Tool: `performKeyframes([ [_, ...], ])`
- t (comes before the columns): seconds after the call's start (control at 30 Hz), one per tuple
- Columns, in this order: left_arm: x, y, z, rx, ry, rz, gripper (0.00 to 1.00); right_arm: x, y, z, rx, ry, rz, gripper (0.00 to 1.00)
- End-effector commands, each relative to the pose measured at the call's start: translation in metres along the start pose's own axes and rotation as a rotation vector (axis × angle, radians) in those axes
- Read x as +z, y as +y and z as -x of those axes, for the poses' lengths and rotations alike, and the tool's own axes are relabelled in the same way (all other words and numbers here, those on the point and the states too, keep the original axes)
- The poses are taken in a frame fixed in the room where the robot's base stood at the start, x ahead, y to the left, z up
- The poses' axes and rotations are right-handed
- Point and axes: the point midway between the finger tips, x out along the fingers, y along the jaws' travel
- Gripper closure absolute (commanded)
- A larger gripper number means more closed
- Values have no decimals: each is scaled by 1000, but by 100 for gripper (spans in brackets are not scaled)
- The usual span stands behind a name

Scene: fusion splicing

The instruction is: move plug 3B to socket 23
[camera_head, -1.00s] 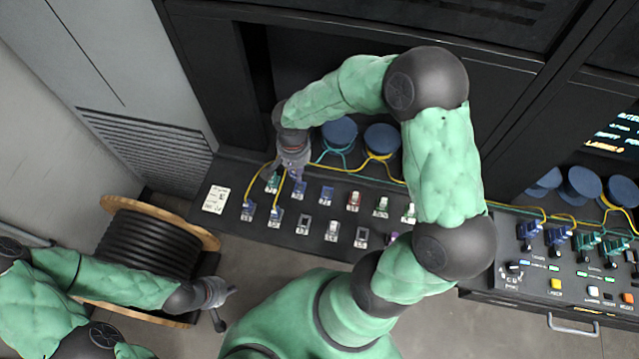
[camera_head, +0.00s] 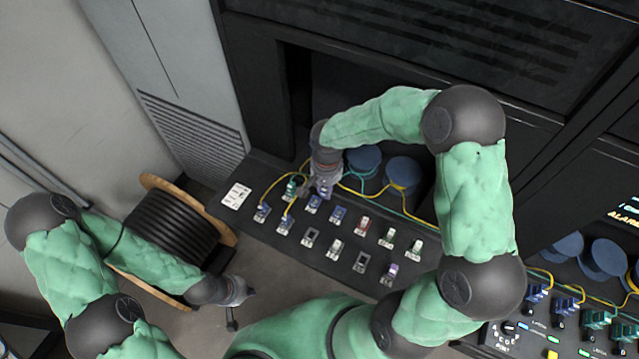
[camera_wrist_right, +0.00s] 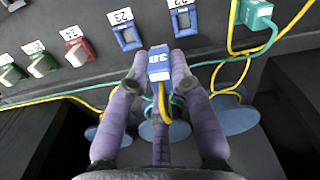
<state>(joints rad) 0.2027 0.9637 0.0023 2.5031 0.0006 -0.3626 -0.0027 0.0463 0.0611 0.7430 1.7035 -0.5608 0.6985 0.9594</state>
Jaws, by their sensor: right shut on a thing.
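Plug 3B (camera_wrist_right: 159,66) is a blue plug with a white 3B label and a yellow cable. In the right wrist view my right gripper (camera_wrist_right: 160,68) is shut on it, holding it apart from the panel.
Another blue socket (camera_wrist_right: 181,22) lies right of socket 23 in the wrist view, then a teal plug (camera_wrist_right: 257,13) with its cable. A red socket (camera_wrist_right: 78,51) lies left. Yellow and teal cables run behind the row. A cable spool (camera_head: 172,238) stands left of the panel.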

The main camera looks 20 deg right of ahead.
Motion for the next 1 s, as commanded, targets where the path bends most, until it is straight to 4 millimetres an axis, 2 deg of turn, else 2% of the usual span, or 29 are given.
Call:
performKeyframes([
  [0.6, 1, 5, 13, 0, 0, 0, 100, 16, 51, 1, -1, 0, -3, 100],
  [0.7, 0, 0, -1, 0, 0, 0, 100, 15, 50, -13, -1, 0, -1, 100],
  [1.0, -1, -9, -25, 0, -1, 0, 100, 15, 50, -39, -1, 0, 0, 100],
])
